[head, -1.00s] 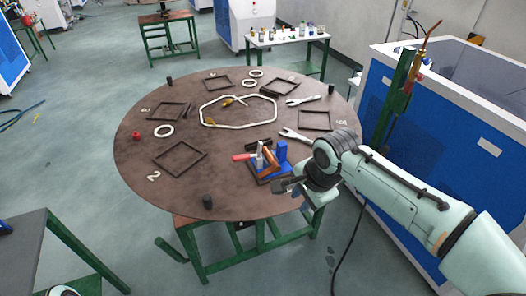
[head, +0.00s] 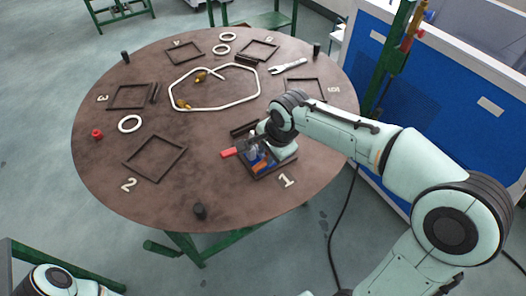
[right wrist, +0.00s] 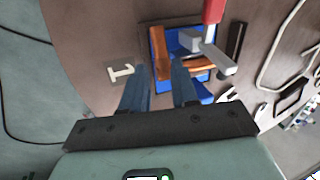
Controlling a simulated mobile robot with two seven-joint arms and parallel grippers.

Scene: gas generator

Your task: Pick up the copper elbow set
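The copper elbow set (right wrist: 160,55) shows in the right wrist view as orange-brown bent pieces on a blue holder (right wrist: 171,32). In the head view a little of the copper (head: 259,166) shows beside my right wrist, in a dark square frame near the number 1. My right gripper (right wrist: 162,78) is over this frame with its two dark blue fingers apart, nothing seen between them. The fingertips are close to the lower end of the copper; I cannot tell whether they touch it. Part of my left arm shows at the bottom left, but its gripper does not.
A red-handled tool (right wrist: 212,12) with a grey head lies against the copper pieces; its red handle (head: 228,153) points left in the head view. A white hose loop (head: 205,109), empty frames (head: 155,158) and a black peg (head: 200,211) are on the round table. A blue cabinet (head: 425,110) stands right.

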